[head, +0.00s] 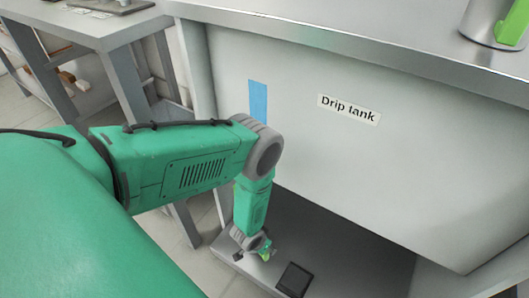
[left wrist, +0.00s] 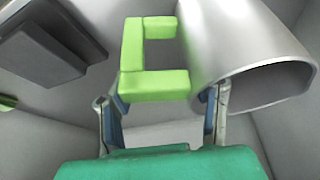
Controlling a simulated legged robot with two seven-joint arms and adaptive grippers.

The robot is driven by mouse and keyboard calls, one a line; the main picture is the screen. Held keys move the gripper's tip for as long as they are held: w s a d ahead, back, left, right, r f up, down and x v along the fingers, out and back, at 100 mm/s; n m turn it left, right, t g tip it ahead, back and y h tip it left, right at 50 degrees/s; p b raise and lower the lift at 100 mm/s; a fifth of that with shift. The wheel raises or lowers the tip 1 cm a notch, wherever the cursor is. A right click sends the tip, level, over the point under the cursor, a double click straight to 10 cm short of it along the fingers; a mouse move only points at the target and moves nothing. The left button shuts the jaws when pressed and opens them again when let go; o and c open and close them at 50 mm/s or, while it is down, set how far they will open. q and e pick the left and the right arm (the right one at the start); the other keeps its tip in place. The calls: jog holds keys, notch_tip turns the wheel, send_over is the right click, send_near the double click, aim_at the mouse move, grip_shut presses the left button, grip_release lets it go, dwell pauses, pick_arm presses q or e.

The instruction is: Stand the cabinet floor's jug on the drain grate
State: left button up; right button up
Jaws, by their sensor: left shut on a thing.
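My left gripper (head: 262,254) is low inside the cabinet, at its floor. In the left wrist view the gripper (left wrist: 164,108) has its fingers on either side of the lower bar of a bright green handle (left wrist: 150,85), shut on it. The handle belongs to a silver jug (left wrist: 235,40) with an open end, on the right of that view. In the head view the jug's body is hidden; only a bit of green shows at the fingers. I cannot make out the drain grate for certain. My right gripper is in neither view.
A white panel labelled "Drip tank" (head: 345,150) hangs above the cabinet floor (head: 350,255). A dark block (head: 294,280) sits on that floor near the gripper. Another silver vessel with a green handle (head: 490,25) stands on the counter (head: 350,40). A side table (head: 80,28) is at left.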

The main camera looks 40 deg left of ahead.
pick_arm(q)
notch_tip(320, 180, down, 2)
jog(key=shift+a+b, duration=0.15)
jog(key=shift+b, duration=0.35)
jog(key=shift+r, duration=0.15)
jog(key=o, duration=1.3)
jog(key=shift+c, duration=0.2)
jog(key=p+v, duration=0.6)
jog(key=v, duration=0.6)
jog(key=shift+s, duration=0.1)
